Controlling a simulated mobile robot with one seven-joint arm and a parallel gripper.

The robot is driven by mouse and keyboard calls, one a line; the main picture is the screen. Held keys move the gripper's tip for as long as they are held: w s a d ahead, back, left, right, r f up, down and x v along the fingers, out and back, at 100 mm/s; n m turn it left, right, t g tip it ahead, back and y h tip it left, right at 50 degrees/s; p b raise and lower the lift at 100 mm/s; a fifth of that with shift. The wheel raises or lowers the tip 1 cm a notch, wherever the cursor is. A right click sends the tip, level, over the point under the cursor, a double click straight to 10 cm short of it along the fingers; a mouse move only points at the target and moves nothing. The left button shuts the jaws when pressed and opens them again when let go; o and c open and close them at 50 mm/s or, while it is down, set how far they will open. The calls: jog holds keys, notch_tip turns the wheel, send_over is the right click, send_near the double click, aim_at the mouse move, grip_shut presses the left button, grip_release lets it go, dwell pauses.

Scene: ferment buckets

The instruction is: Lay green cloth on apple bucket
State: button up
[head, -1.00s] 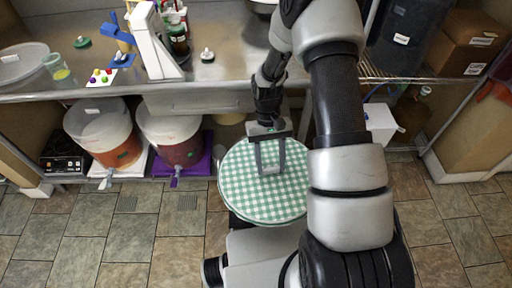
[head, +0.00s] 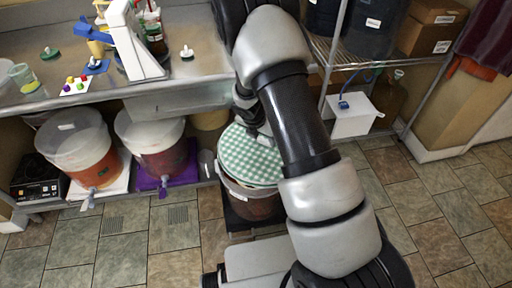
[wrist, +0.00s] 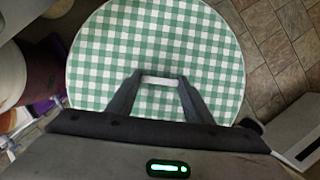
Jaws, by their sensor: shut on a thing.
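The green cloth (head: 243,158) is a round, flat, green-and-white checked piece. In the head view it sits over the top of a bucket with dark reddish contents (head: 250,206), and whether it touches the rim I cannot tell. In the wrist view the cloth (wrist: 100,55) fills the middle and hides what is under it. My gripper (wrist: 160,80) is shut on a pale tab at the cloth's middle. In the head view my arm hides most of the gripper and the cloth's right side. No label shows which bucket holds apple.
Two more buckets, one with orange contents (head: 92,168) and one with dark red contents (head: 160,160), stand left under the steel counter (head: 200,75). A white box (head: 352,118) stands right, below the wire shelf (head: 365,58). The tiled floor in front is open.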

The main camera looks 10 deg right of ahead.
aim_at(257, 141)
jog(key=w+f+n+b, duration=0.1)
jog(key=n, duration=0.1)
jog(key=w+f+n+y+b, duration=0.1)
jog(key=n, duration=0.1)
jog(key=w+a+f+n+t+y+b, duration=0.1)
jog(key=n, duration=0.1)
jog(key=shift+w, duration=0.2)
jog(key=n, duration=0.1)
jog(key=w+a+n+y, duration=0.1)
jog(key=shift+f+n+b, duration=0.15)
jog(key=shift+n+b, duration=0.25)
notch_tip(257, 141, down, 4)
jog(key=b, duration=0.4)
jog(key=shift+s+f, duration=0.1)
jog(key=shift+f, duration=0.05)
jog(key=shift+f+b, duration=0.35)
jog(key=shift+f, duration=0.1)
jog(key=shift+f+p, duration=0.35)
jog(key=shift+f, duration=0.45)
dwell(2.8)
jog(key=o, duration=1.2)
jog(key=shift+c, duration=0.2)
jog(key=shift+o, duration=0.5)
jog(key=o, duration=0.5)
jog(key=shift+c, duration=0.2)
